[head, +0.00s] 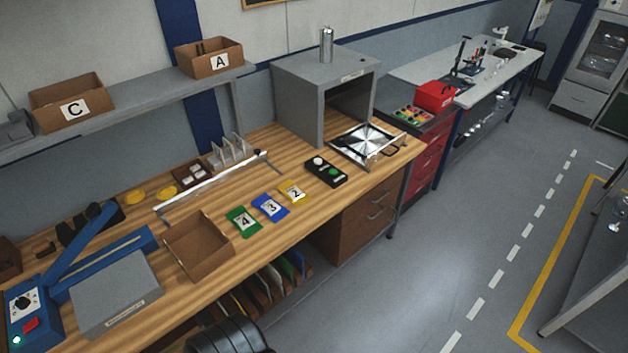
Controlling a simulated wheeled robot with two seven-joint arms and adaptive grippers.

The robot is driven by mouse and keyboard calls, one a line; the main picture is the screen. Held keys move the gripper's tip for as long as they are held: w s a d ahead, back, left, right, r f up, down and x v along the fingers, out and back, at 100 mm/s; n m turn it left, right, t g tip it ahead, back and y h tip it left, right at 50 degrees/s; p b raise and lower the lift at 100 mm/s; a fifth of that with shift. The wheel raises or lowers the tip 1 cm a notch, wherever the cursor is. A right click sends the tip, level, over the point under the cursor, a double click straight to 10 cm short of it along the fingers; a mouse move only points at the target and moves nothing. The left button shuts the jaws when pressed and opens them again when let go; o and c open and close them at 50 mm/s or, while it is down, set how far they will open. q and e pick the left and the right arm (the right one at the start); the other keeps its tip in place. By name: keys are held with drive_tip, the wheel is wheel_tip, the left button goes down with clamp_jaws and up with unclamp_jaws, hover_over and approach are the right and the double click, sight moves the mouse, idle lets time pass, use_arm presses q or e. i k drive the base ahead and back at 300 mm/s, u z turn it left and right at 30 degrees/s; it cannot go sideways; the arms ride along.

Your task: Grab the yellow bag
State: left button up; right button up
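The yellow bag (294,192) lies flat on the wooden workbench, marked with a white label reading 2. It is the rightmost of three small bags in a row. The blue bag (270,208) marked 3 lies just left of it, and the green bag (243,221) marked 4 lies further left. Nothing covers the yellow bag. Neither of my grippers shows in the head view.
An open cardboard box (198,247) stands left of the bags. A black button box (326,171) lies behind and right of the yellow bag. A grey cabinet (300,98) stands at the back. The bench's front strip (300,222) is clear.

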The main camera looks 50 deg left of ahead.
sight(289, 188)
drive_tip(key=u, duration=0.4)
drive_tip(key=i, duration=1.05)
drive_tip(key=u, duration=1.85)
drive_tip(key=i, duration=1)
drive_tip(key=u, duration=0.85)
